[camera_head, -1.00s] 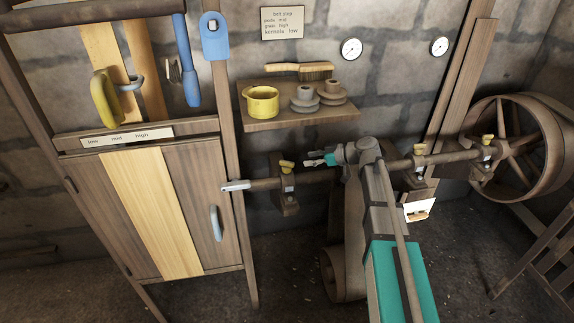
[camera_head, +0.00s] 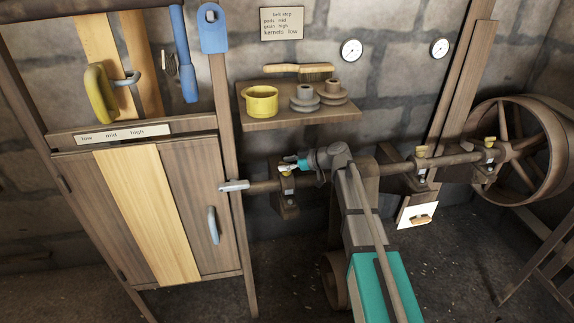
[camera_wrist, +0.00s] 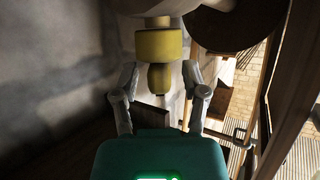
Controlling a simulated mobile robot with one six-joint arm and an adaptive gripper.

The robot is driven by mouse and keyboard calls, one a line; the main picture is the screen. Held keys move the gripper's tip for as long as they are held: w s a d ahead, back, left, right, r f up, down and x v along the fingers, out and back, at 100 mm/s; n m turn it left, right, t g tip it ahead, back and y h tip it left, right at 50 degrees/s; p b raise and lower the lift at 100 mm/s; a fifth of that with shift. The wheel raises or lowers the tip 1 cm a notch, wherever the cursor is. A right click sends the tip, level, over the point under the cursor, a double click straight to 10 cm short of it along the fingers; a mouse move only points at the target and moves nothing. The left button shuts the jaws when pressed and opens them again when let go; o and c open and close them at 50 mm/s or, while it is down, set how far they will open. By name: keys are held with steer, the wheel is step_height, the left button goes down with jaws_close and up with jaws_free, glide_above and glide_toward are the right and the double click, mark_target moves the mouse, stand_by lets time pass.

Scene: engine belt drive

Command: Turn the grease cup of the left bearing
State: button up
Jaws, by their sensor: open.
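The left bearing (camera_head: 288,200) sits on the line shaft, left of my arm in the head view. Its yellow grease cup is mostly hidden there by my gripper (camera_head: 287,168). In the wrist view the yellow grease cup (camera_wrist: 160,44) stands straight ahead, with a narrower yellow part (camera_wrist: 159,78) nearer the jaws. My gripper (camera_wrist: 161,80) is open, with one grey finger on each side of the narrower part. Gaps show between it and both fingers. I cannot tell how deep the cup is between the fingertips.
A wooden cabinet (camera_head: 180,210) stands left. Two more bearings with yellow cups (camera_head: 421,151) (camera_head: 490,142) and a large wheel (camera_head: 520,150) are right.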

jaws_close()
